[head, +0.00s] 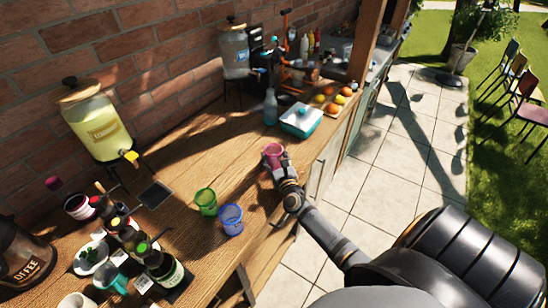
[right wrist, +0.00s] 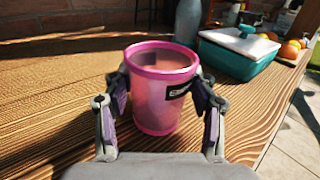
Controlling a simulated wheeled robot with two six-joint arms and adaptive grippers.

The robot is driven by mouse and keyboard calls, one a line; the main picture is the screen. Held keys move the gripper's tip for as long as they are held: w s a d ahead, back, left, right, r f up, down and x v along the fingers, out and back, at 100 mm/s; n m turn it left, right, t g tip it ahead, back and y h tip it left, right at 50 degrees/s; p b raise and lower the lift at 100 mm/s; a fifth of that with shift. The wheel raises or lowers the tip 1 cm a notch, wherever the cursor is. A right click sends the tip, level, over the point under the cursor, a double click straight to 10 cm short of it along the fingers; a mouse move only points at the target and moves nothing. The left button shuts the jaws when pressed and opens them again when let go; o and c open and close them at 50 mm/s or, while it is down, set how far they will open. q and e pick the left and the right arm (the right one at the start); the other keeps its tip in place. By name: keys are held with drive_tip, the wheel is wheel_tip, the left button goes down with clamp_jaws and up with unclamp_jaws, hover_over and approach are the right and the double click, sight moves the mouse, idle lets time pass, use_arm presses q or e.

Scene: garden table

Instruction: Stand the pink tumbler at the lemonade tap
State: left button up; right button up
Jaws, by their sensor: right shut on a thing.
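The pink tumbler (head: 273,153) is near the right edge of the wooden table, upright. My right gripper (head: 279,162) is shut on it. In the right wrist view the two fingers of the gripper (right wrist: 160,95) press on either side of the pink tumbler (right wrist: 158,110); I cannot tell whether its base touches the wood. The lemonade dispenser (head: 98,120), with yellow liquid, stands at the left against the brick wall. Its yellow tap (head: 130,157) faces the table, with a dark square mat (head: 154,194) below and in front of it. My left gripper is out of view.
A green tumbler (head: 206,201) and a blue tumbler (head: 231,219) stand between the pink one and the mat. A teal-and-white box (head: 300,120) and a blue bottle (head: 270,106) stand behind. Jars and cups crowd the near left. Bare wood lies between the pink tumbler and the lemonade dispenser.

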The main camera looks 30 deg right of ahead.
drive_tip(key=shift+r+p, duration=0.4)
drive_tip(key=shift+r, duration=0.45)
drive_tip(key=s+a+r+p, duration=0.3)
drive_tip(key=s+a+r, duration=0.1)
drive_tip(key=s+r, duration=0.7)
drive_tip(key=shift+v, duration=1.15)
